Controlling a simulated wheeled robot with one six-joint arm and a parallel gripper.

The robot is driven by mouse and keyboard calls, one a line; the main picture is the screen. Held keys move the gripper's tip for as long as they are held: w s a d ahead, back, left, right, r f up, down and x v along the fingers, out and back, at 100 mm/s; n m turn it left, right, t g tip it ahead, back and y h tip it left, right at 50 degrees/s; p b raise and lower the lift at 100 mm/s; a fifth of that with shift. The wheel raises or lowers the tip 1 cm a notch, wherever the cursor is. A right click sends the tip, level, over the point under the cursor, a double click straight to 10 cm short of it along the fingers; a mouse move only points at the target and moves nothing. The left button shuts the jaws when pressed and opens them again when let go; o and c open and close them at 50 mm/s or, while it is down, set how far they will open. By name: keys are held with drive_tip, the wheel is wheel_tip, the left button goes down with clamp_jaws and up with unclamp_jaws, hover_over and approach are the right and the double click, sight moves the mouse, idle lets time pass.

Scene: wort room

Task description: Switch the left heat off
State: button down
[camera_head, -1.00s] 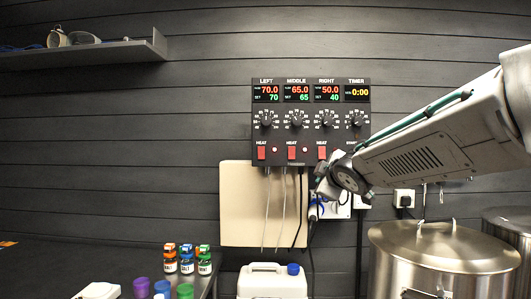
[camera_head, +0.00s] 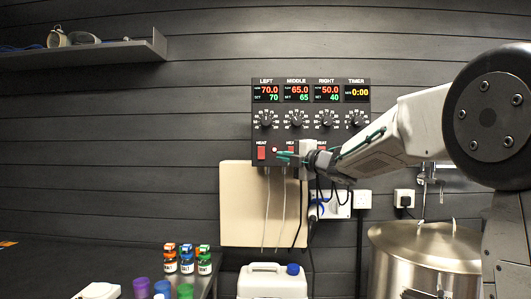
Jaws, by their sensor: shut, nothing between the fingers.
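The black control panel (camera_head: 280,107) hangs on the dark plank wall. The LEFT column reads 70.0 above a set value of 70, with a dial (camera_head: 265,118) below.
Probe cables and a pale board (camera_head: 240,205) hang below the panel. A steel pot (camera_head: 425,245) stands at right, a white canister (camera_head: 270,281) at bottom middle. Small bottles (camera_head: 187,260) stand on the dark counter at left.

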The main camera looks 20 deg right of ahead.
approach(255, 149)
drive_tip(key=a, duration=0.3)
drive_tip(key=shift+w+d, duration=0.2)
drive_tip(key=shift+w, duration=0.4)
drive_tip(key=shift+w+d, duration=0.15)
drive_tip(key=shift+w, duration=0.5)
drive_tip(key=shift+w+d+r, duration=0.2)
drive_tip(key=shift+w, duration=0.5)
